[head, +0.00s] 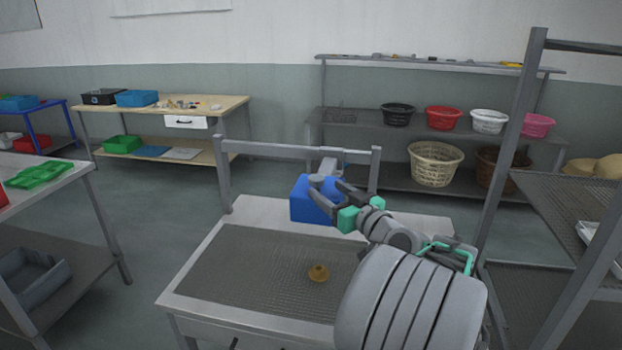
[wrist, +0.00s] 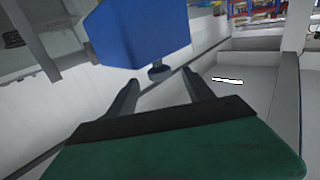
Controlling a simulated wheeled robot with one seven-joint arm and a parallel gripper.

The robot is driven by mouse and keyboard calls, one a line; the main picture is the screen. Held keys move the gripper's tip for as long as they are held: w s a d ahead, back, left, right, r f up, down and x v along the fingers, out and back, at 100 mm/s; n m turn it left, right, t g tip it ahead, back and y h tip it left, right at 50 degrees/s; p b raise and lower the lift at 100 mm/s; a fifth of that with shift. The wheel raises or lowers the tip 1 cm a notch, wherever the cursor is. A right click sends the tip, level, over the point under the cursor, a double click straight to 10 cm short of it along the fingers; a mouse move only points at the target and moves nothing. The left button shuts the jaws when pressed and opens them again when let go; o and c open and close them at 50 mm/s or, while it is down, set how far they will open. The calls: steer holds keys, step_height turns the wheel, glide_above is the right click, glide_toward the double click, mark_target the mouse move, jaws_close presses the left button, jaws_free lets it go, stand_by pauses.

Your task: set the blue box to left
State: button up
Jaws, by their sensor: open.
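The blue box (head: 302,203) stands at the back edge of a grey tank table (head: 190,290). In the wrist view the blue box (wrist: 140,32) fills the top, and a small dark knob (wrist: 158,72) sticks out from it toward me. My gripper (head: 327,186) is at the box's right side in the head view. In the wrist view my gripper (wrist: 158,88) is open, with one finger on each side of the knob and a little short of it. Nothing is held. Which way the knob points is too small to tell.
A grey rail (head: 290,151) rises behind the box. A metal rack (head: 510,150) stands close on the right, and a shelf table (head: 75,180) on the left.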

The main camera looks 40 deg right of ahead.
mark_target(316, 182)
steer(key=w, duration=0.1)
steer(key=w+p, duration=0.1)
steer(key=w, duration=0.1)
steer(key=w+d, duration=0.1)
steer(key=w, duration=0.1)
steer(key=shift+r+p, duration=0.1)
steer(key=shift+p, duration=0.25)
steer(key=shift+w, duration=0.6)
steer(key=shift+c, duration=0.3)
jaws_close()
